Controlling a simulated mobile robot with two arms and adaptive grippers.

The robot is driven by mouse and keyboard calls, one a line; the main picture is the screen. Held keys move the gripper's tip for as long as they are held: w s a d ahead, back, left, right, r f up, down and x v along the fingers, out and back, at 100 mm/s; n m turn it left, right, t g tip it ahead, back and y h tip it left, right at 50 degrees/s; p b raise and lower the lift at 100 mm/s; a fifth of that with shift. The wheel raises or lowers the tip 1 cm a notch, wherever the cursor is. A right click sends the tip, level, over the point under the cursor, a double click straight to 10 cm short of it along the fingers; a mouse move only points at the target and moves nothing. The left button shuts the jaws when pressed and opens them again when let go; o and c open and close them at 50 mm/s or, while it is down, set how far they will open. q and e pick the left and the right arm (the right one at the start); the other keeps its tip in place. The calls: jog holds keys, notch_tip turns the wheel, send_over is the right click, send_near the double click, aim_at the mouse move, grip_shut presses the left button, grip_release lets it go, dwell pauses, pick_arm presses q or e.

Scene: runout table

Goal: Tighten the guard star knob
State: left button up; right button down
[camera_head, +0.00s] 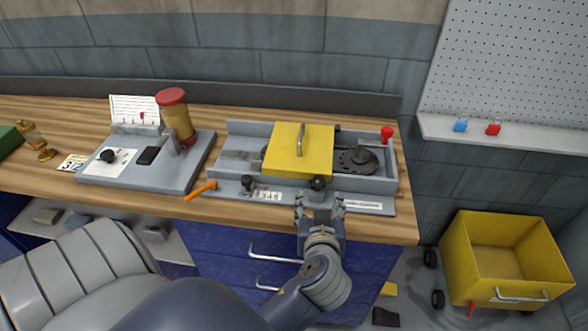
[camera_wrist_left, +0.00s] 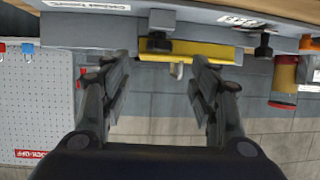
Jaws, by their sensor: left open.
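The yellow guard (camera_head: 300,150) with a grey handle sits over the grey machine on the bench. A dark knob (camera_head: 318,182), which looks like the guard star knob, is at the guard's front edge. In the left wrist view, which looks upside down, this knob (camera_wrist_left: 158,43) shows in line with the gap between my fingers. My left gripper (camera_head: 319,198) is just in front of the knob; its two fingers (camera_wrist_left: 160,66) are open and empty. Whether the fingertips reach around the knob I cannot tell. My right gripper is not in view.
A second dark knob (camera_head: 247,182) is to the left on the machine's front rail. An orange-handled tool (camera_head: 200,190) lies beside it. A red knob (camera_head: 387,133) stands at the back right. A grey fixture plate (camera_head: 187,178) is farther left. A yellow cart (camera_head: 470,265) stands on the floor.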

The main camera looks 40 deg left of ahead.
pick_arm(q)
jog(key=s+d+f+m+g+h, duration=0.3)
jog(key=s+f, duration=0.5)
jog(key=f, duration=0.3)
jog(key=s+d+f+m+g+h, duration=0.3)
jog(key=s+f+m+g+h, duration=0.1)
jog(key=f, duration=0.7)
jog(key=s+m+h, duration=0.1)
jog(key=s+m, duration=0.1)
jog(key=s, duration=0.1)
jog(key=shift+s+f, duration=0.25)
jog(key=shift+s, duration=0.15)
jog(key=shift+a, duration=0.1)
